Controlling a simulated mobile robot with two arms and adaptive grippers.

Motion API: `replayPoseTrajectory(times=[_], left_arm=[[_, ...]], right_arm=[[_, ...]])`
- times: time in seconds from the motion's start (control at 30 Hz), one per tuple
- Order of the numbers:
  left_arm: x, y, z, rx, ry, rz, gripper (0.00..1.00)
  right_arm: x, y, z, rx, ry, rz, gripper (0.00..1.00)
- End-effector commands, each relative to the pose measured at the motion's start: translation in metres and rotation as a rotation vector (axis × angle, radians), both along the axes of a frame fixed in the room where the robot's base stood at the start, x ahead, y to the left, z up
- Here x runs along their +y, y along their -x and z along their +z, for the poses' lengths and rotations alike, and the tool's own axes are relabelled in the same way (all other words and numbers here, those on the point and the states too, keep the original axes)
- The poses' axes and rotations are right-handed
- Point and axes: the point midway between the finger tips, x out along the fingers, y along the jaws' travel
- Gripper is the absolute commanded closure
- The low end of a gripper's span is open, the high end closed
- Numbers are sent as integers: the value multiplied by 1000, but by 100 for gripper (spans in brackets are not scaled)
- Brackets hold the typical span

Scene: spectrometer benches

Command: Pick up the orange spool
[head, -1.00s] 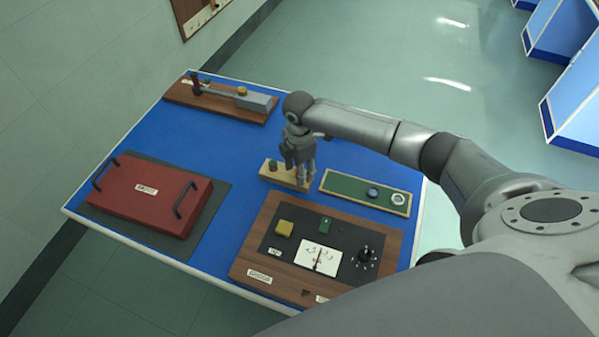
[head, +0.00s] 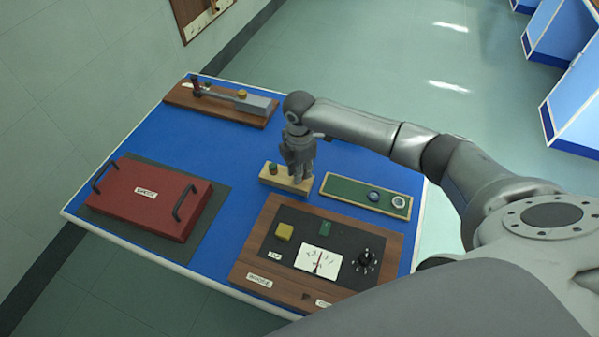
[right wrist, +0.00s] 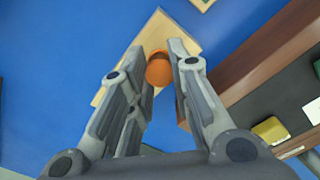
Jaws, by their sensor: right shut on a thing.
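The orange spool (right wrist: 159,70) shows in the right wrist view between the two fingers of my right gripper (right wrist: 163,66). The gripper is shut on it. The spool is at a pale wooden block (right wrist: 157,31); I cannot tell whether it still touches the block. In the head view my right gripper (head: 299,177) is low over the right part of the block (head: 272,178), and its fingers hide the spool. My left gripper is not in view.
A green-topped peg (head: 272,168) stands on the block's left end. A green board (head: 345,187) lies just right. A wooden meter panel (head: 240,272) is in front, a red lidded case (head: 140,210) at left, and a wooden-based instrument (head: 222,104) behind. Blue tabletop (head: 225,150) lies free between them.

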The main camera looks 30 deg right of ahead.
Motion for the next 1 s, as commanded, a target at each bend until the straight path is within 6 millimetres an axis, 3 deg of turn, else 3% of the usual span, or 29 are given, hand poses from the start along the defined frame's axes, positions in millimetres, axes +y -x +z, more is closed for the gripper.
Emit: replayPoseTrajectory(times=[0.17, 0.37, 0.57, 0.8, 1.0], left_arm=[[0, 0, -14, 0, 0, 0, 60], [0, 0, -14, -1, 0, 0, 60], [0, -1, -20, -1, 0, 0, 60], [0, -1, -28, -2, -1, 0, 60], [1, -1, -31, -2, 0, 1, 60]], right_arm=[[0, -2, 22, -6, -1, 0, 100], [1, 22, 49, -4, 0, 1, 100], [3, 52, 85, -5, 1, 2, 100], [7, 97, 102, -2, 1, 3, 100], [9, 123, 114, -2, 1, 0, 100]])
